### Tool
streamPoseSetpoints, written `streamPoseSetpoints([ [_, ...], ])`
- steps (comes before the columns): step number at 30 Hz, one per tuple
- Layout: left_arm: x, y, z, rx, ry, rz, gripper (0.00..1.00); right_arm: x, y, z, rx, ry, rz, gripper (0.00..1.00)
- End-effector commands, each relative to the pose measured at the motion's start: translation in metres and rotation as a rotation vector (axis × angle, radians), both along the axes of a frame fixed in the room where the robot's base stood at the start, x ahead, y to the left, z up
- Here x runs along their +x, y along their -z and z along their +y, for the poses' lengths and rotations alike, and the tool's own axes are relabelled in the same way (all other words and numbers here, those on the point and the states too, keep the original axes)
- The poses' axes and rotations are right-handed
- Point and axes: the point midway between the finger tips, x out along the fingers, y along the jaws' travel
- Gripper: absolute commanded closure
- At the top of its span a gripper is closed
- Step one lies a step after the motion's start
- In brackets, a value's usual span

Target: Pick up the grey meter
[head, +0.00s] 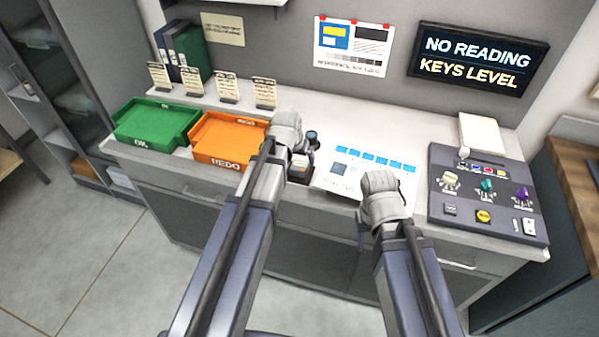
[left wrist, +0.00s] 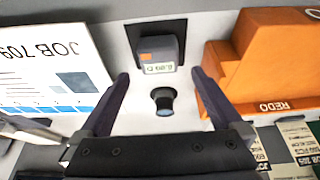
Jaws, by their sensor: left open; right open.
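The grey meter (left wrist: 172,48) is a small dark grey box with a lit reading and an orange mark, standing on a black pad (left wrist: 134,36) in the left wrist view. In the head view the meter (head: 299,162) is partly hidden behind my left gripper (head: 287,138). My left gripper, also in the left wrist view (left wrist: 160,76), is open and empty, its fingers spread to either side of the line to the meter and apart from it. My right gripper (head: 382,203) is open over the counter near the white job sheet; its fingertips are mostly hidden.
A dark round-topped object (left wrist: 163,101) stands close to the meter, between my left fingers in view. An orange REDO tray (head: 222,138) and green OK tray (head: 152,124) lie to the left. A job sheet (head: 345,170) and control panel (head: 484,208) lie to the right.

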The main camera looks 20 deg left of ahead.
Motion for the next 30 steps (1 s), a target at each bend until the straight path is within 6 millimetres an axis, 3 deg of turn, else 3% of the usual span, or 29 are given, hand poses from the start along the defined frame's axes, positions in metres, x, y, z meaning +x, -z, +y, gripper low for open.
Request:
streamPoseSetpoints([
  [8, 0.002, 0.008, 0.000, 0.000, 0.000, 0.001, 0.00, 0.000, 0.008, 0.000, 0.000, 0.000, 0.000, 0.50],
  [21, 0.017, 0.054, -0.001, 0.000, 0.000, 0.001, 0.00, 0.000, 0.054, 0.000, 0.000, 0.000, 0.000, 0.50],
  [30, 0.018, 0.053, -0.002, 0.000, 0.000, 0.001, 0.01, 0.000, 0.053, 0.000, 0.000, 0.000, 0.000, 0.50],
])
